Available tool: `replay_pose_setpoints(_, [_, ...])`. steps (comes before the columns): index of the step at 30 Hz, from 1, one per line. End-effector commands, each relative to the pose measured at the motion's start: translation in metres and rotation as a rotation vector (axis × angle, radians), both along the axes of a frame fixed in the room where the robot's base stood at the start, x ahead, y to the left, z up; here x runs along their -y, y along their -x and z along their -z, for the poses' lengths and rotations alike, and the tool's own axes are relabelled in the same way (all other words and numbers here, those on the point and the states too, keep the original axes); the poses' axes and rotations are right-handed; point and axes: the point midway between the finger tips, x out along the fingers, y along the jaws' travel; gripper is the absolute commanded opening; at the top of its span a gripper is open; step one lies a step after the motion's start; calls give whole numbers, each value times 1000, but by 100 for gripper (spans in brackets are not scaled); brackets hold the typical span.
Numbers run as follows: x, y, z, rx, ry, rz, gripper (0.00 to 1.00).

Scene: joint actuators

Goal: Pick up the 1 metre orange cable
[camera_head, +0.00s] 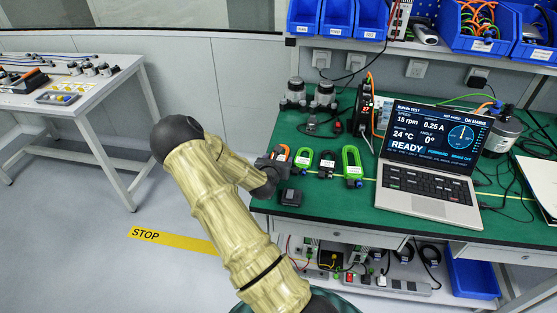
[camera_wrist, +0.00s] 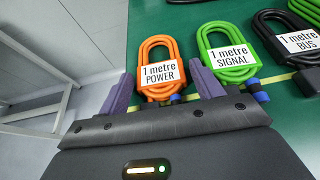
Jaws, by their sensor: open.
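The orange cable (camera_wrist: 153,45) is a coiled loop on the green bench, with a white label reading "1 metre POWER" (camera_wrist: 160,73). In the head view its orange coil (camera_head: 283,150) is partly hidden behind my gripper (camera_head: 277,167). In the wrist view my gripper (camera_wrist: 162,70) is open and empty. Its two purple fingers stand apart, one left and one right of the cable's near end, in the picture. I cannot tell whether they are down at the cable's height. The cable's near end and its dark blue plug are partly hidden by my gripper.
A green "1 metre SIGNAL" cable (camera_wrist: 228,42) lies close right of my right finger. A black "1 metre BUS" cable (camera_wrist: 290,36) and another green cable (camera_head: 352,166) lie further right. Motors (camera_head: 322,96) stand behind; a laptop (camera_head: 430,165) sits right. The bench's left edge is close.

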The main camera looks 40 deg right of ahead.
Motion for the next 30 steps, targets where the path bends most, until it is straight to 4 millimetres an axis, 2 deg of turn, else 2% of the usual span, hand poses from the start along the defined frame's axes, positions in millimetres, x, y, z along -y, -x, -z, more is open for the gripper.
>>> replay_pose_setpoints(1, [0, 0, 0, 0, 0, 0, 66])
replay_pose_setpoints(6, [0, 0, 0, 0, 0, 0, 32])
replay_pose_setpoints(7, [0, 0, 0, 0, 0, 0, 30])
replay_pose_setpoints(17, [0, 0, -6, 2, 1, -1, 30])
replay_pose_setpoints(22, [-1, -1, -29, 3, 1, -1, 30])
replay_pose_setpoints(30, [-1, -1, -82, 4, 2, -1, 30])
